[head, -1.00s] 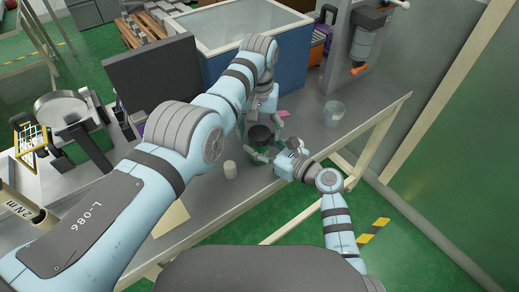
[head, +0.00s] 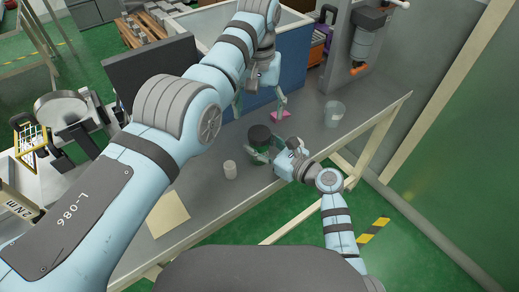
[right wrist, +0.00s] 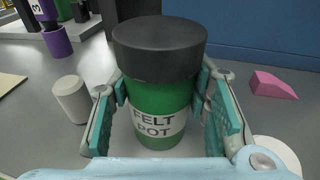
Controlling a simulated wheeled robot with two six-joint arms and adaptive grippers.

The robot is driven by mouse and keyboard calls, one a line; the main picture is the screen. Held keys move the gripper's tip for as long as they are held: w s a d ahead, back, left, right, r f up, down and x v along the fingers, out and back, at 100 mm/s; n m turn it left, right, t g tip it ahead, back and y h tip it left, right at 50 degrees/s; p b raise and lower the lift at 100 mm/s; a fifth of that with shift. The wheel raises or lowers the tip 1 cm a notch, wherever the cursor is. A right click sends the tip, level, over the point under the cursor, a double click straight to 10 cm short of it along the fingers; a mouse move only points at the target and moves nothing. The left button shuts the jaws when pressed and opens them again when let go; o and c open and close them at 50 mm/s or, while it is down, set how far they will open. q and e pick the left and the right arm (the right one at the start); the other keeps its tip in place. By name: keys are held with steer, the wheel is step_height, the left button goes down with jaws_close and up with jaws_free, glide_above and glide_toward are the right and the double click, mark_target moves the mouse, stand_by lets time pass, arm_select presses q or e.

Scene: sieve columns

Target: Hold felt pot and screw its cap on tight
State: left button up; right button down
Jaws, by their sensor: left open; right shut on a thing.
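The felt pot (right wrist: 156,125) is a green jar with a white band reading FELT POT, standing upright on the grey bench. Its wide black cap (right wrist: 160,48) sits level on top; the cap also shows in the head view (head: 259,134). I cannot tell how tight it is. My right gripper (head: 268,153) is shut around the pot's green body, with teal pads on both sides in the right wrist view. My left gripper (head: 259,114) is open and empty, raised above and behind the pot, clear of the cap.
A small white cylinder (head: 230,169) stands left of the pot. A pink block (head: 280,116) lies behind it, and a clear beaker (head: 334,113) stands to the right. A large blue-walled bin (head: 290,70) is at the back. A tan sheet (head: 167,214) lies near the front edge.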

steer(key=c, duration=0.8)
jaws_free()
steer(key=v, duration=1.2)
steer(key=shift+f, duration=0.15)
